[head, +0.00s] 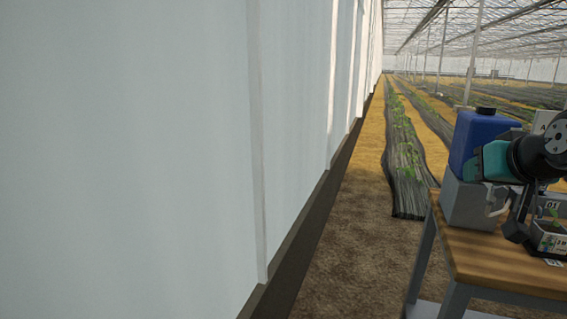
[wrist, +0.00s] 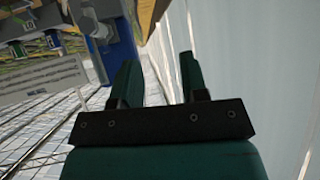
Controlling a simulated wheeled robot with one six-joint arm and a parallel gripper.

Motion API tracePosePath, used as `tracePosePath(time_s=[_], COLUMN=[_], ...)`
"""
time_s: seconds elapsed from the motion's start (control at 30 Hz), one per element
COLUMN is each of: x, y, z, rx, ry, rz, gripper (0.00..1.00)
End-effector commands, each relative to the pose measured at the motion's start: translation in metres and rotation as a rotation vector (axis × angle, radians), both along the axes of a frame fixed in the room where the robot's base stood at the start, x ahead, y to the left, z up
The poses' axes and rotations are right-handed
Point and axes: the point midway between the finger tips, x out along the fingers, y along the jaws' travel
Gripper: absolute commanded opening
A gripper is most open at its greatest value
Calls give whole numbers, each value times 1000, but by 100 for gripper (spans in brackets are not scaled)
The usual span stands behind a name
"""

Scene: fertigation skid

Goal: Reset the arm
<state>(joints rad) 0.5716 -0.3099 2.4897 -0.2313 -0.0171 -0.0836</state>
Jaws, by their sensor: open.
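My gripper (wrist: 158,68) shows in the wrist view with its two dark green fingers apart and nothing between them. It points along a pale wall, and the wrist view is strongly tilted. In the head view my teal and black arm is at the right edge, above a wooden-topped table (head: 500,258) and in front of a blue container (head: 482,132). The fingers cannot be made out clearly in the head view.
The blue container has a black cap and stands on a grey box (head: 465,203). A small potted seedling (head: 549,237) is at the table's right. A white wall (head: 130,150) fills the left. Bare soil (head: 350,235) lies between wall and table, with plant rows (head: 404,150) beyond.

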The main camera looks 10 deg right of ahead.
Motion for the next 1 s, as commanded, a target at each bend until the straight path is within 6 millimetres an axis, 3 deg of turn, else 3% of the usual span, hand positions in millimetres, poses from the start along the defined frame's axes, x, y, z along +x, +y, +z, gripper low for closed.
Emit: tracePosePath(time_s=[0.03,0.1,0.2,0.3,0.4,0.5,0.67,0.7,1.0], x=[5,1,-20,-49,-80,-110,-158,-153,-152], y=[41,95,161,209,241,265,286,284,283], z=[-12,-29,-49,-62,-72,-78,-82,-64,3], rx=[43,98,145,162,159,142,94,101,103], ry=[63,170,322,460,581,690,853,841,836], rz=[120,278,486,658,799,922,1093,1075,1070], gripper=[40,40,40,40,40,40,40,40,40])
